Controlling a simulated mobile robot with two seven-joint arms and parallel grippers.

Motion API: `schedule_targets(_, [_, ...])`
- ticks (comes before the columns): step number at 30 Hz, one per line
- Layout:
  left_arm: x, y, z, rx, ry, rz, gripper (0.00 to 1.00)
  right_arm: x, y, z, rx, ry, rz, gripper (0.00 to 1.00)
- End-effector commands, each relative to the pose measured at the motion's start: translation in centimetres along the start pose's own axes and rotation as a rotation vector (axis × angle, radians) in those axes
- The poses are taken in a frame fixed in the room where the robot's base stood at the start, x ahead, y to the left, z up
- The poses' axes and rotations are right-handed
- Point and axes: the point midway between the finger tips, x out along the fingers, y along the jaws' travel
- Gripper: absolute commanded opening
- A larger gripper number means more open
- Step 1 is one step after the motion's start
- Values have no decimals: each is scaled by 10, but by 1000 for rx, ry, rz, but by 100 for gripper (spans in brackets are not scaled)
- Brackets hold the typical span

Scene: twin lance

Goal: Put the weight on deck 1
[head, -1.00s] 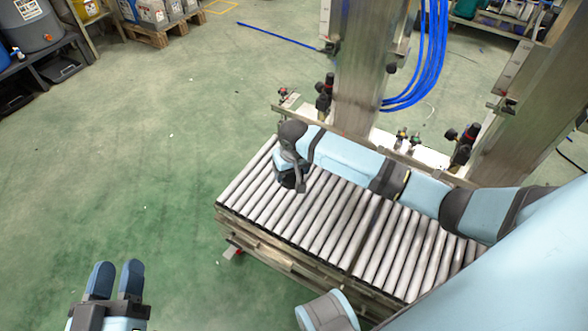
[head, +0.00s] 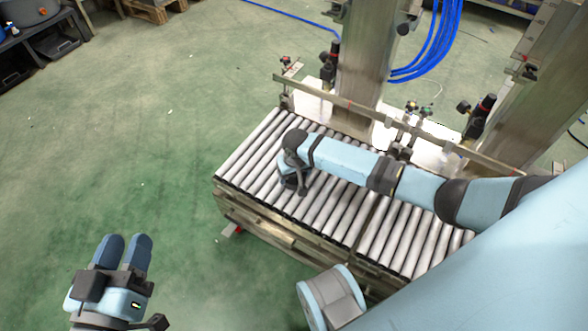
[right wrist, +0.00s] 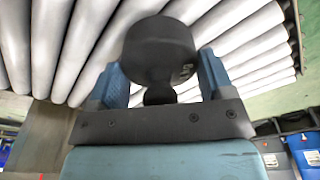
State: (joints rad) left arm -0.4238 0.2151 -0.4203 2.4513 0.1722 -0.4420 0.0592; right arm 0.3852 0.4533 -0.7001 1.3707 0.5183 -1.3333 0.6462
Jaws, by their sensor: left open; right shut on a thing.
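A dark, rounded weight (right wrist: 160,50) with a pale mark on its side is held between the two blue fingers of my right gripper (right wrist: 160,74) in the right wrist view. In the head view my right gripper (head: 292,180) is over the left part of a roller deck (head: 345,215); the weight is hard to make out there. I cannot tell whether the weight touches the rollers. No deck number is readable. My left gripper (head: 124,252) is open and empty over the floor at the lower left, away from the deck.
Metal columns (head: 362,75) and a rail (head: 400,125) with fittings stand along the deck's back edge. Blue hoses (head: 440,45) hang by a column. The green floor (head: 130,150) left of the deck is clear. A dark shelf (head: 40,35) is at the upper left.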

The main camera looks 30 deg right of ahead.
Motion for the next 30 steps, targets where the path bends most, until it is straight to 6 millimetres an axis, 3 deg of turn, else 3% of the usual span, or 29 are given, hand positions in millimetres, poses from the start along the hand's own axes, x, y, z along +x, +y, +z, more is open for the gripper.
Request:
schedule_targets(13, [0, 0, 0, 0, -6, 1, 43, 4, 0, -1, 1, 3, -1, 14])
schedule_targets(14, [0, 0, 1, 0, -6, 1, 43, 6, 0, 0, 1, 0, 1, 79])
schedule_targets(16, [0, 0, 1, 0, -6, 1, 43, 6, 0, 0, 0, 0, 0, 95])
schedule_targets(17, [0, 0, 1, 0, -6, 1, 43, 6, 0, 0, 0, 0, 0, 100])
schedule_targets(25, [0, 0, 3, -1, -7, 1, 43, 4, 0, 0, -1, 1, 0, 100])
schedule_targets(30, [-1, 3, -16, 0, 37, -5, 43, -22, 0, -1, -1, 2, -1, 100])
